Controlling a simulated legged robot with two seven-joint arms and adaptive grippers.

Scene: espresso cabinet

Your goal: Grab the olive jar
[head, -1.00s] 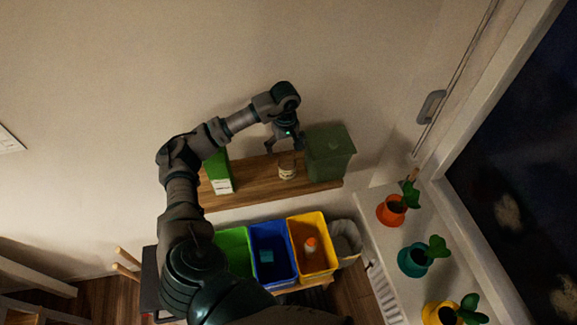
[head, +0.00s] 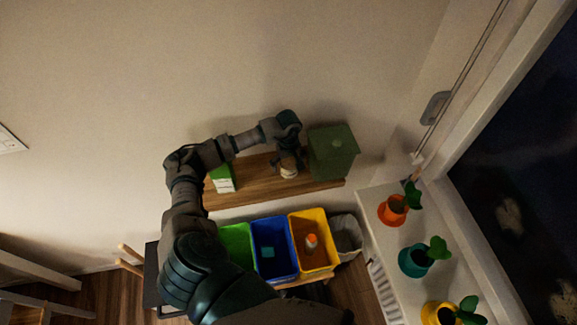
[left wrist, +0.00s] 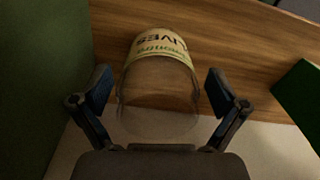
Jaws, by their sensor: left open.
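The olive jar (head: 288,170) stands on the wooden shelf, between a green-and-white box and a dark green bin. In the left wrist view the jar (left wrist: 158,85) is clear with a pale label reading "OLIVES" upside down. My left gripper (head: 287,155) is right at the jar from above in the head view. In the left wrist view its two fingers (left wrist: 158,92) are open, one on each side of the jar, with a gap showing on each side. My right gripper is not in view.
The dark green bin (head: 332,152) stands close on the jar's right. The green-and-white box (head: 222,178) is on its left. The wooden shelf (head: 260,188) has bare room between box and jar. Green, blue and yellow bins (head: 333,262) stand below.

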